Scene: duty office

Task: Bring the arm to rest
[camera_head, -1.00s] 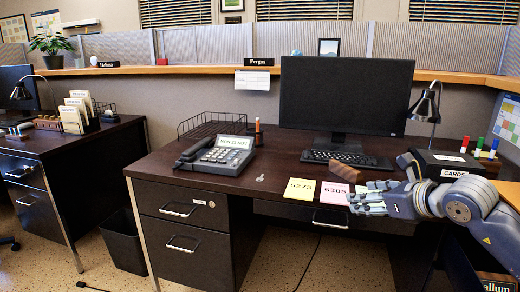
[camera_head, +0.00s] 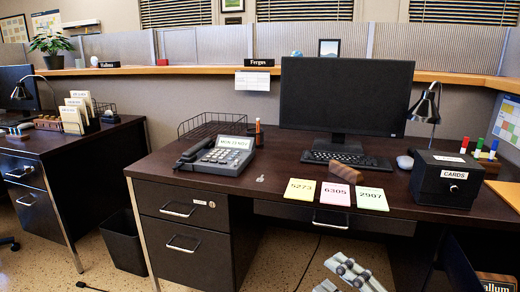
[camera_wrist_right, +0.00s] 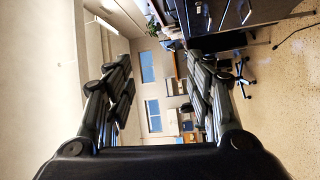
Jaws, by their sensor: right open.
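My right gripper (camera_head: 348,274) shows as a grey part at the bottom edge of the head view, in front of the desk and below its top. In the right wrist view its two dark fingers (camera_wrist_right: 158,72) stand wide apart with nothing between them, and the room shows beyond. My left gripper is in neither view. The desk (camera_head: 270,195) holds three cards in a row near its front edge: yellow 5273 (camera_head: 299,190), pink 6305 (camera_head: 336,194) and pale green 2907 (camera_head: 372,198). The gripper is apart from them.
A brown block (camera_head: 345,173), keyboard (camera_head: 345,159), monitor (camera_head: 345,95), phone (camera_head: 217,156) and black CARDS box (camera_head: 447,179) stand on the desk. A drawer handle (camera_head: 330,224) sticks out of the desk's front near my gripper. A black bin (camera_head: 124,243) stands at left.

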